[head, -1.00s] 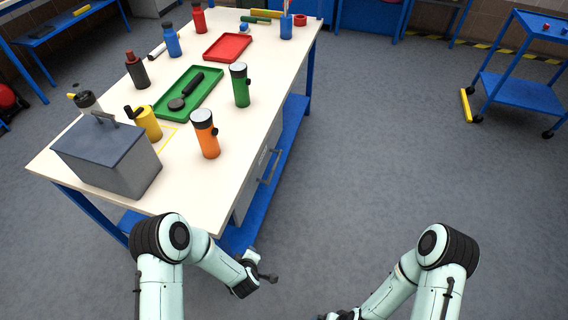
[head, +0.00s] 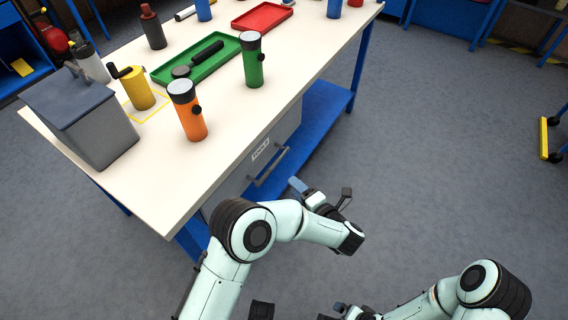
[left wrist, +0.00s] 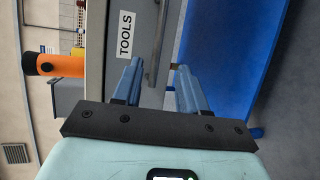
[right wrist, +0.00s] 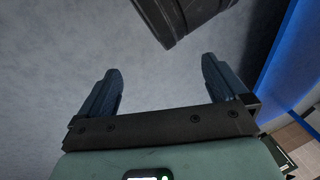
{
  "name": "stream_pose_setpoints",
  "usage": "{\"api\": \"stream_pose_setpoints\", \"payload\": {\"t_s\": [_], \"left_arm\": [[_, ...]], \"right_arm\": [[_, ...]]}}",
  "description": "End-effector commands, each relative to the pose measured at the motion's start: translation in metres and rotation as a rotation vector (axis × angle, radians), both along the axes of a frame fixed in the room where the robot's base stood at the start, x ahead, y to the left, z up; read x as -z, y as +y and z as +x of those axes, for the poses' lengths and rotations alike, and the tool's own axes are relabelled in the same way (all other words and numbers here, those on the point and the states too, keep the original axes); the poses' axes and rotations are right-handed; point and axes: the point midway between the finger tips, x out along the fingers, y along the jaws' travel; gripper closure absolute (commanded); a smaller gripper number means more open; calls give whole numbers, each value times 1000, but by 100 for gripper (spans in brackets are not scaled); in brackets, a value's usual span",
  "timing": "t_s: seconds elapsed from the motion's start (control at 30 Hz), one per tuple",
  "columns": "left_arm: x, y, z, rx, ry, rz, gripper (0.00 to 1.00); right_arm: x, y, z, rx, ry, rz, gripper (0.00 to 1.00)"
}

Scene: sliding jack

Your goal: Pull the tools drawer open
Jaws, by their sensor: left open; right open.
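The tools drawer (head: 285,133) is a grey front under the workbench top, with a white TOOLS label and a bar handle (head: 271,168). It looks shut. My left gripper (head: 321,190) is open and empty, a short way to the right of the handle in the head view. In the left wrist view the drawer front (left wrist: 118,62), the TOOLS label (left wrist: 125,35) and the handle (left wrist: 158,42) lie ahead, with the handle lined up between the open fingers (left wrist: 158,68). My right gripper (right wrist: 160,70) is open and empty over the floor, low in the head view.
The white bench top (head: 190,178) carries an orange flashlight (head: 188,112), a green flashlight (head: 253,62), a yellow canister (head: 139,92) and a grey box (head: 82,118). A blue lower shelf (head: 322,112) extends beneath the drawer.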

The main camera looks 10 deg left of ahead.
Motion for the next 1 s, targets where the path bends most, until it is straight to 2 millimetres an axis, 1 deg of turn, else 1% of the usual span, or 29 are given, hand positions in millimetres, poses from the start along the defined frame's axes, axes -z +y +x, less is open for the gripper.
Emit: {"api": "stream_pose_setpoints", "payload": {"t_s": [0.07,0.17,0.27,0.4,0.5,0.7,0.83,1.0], "left_arm": [[0,1,1,-11,-9,-6,58],[1,8,7,-14,-10,-5,58],[6,21,18,-15,-8,-4,58],[14,42,38,-14,-8,-3,58],[19,57,52,-14,-9,-4,58],[27,81,76,-10,-8,-3,58],[29,90,84,-10,-9,-4,58],[30,94,88,-7,-7,-3,58]], "right_arm": [[2,-1,2,1,-4,-2,0],[3,-2,4,4,-10,-4,0],[6,-4,9,9,-22,-11,0],[13,-9,17,18,-44,-23,0],[23,-10,6,17,-6,-19,0],[37,-12,-10,21,45,-18,0],[42,-13,-16,21,68,-16,0],[44,-13,-19,21,78,-15,0]]}}
